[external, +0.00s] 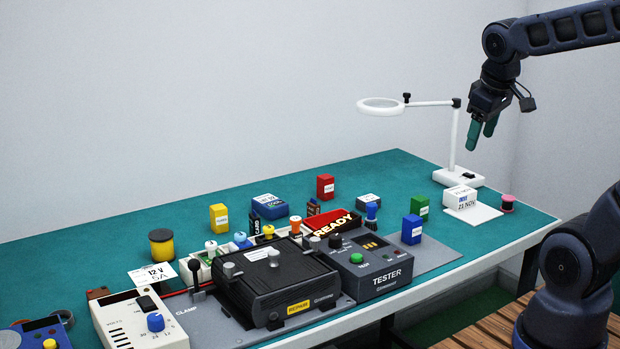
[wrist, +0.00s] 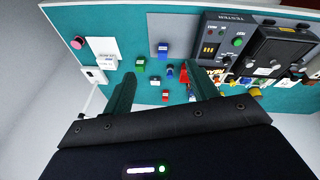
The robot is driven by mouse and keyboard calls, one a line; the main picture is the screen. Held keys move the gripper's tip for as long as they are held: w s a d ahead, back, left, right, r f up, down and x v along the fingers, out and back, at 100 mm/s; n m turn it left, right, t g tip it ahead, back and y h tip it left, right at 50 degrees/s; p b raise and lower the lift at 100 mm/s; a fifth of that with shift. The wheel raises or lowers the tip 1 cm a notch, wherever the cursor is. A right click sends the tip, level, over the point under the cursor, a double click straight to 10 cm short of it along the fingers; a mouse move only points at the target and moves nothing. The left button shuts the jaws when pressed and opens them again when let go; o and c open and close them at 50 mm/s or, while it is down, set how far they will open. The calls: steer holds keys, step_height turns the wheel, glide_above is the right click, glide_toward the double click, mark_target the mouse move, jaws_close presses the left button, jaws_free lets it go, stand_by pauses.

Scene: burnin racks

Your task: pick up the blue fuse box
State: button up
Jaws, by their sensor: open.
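The blue fuse box (external: 411,229) is a small upright block with a white label. It stands on the grey mat to the right of the tester, towards the table's front edge. In the wrist view the blue fuse box (wrist: 162,50) shows beyond the fingertips, between them in the picture. My gripper (external: 481,136) is open and empty, high above the right part of the table and well apart from the box. Its two green fingers also show in the wrist view, where the gripper (wrist: 160,70) has nothing between them.
A green box (external: 419,206) stands close behind the blue one. The tester (external: 372,266) is to its left, with a blue-topped brush-like item (external: 371,215) nearby. A magnifier lamp (external: 457,150), a white box (external: 459,197) and a pink spool (external: 507,203) stand on the right.

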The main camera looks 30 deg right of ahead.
steer(key=w+f+n+g+h, duration=0.2)
steer(key=w+f+n, duration=0.65)
steer(key=w, duration=0.35)
steer(key=n+g+h, duration=0.1)
steer(key=n+h, duration=0.1)
steer(key=n, duration=0.5)
glide_toward(414, 227)
steer(key=w+d+f, duration=0.2)
steer(key=shift+y, duration=0.3)
steer(key=x, duration=0.4)
steer(key=shift+s+f, duration=0.15)
steer(key=shift+d+x, duration=0.15)
steer(key=shift+x, duration=1.15)
steer(key=shift+d+x, duration=0.15)
steer(key=shift+x, duration=1.15)
steer(key=c, duration=1.1)
steer(key=shift+o, duration=0.2)
steer(key=shift+r, duration=0.25)
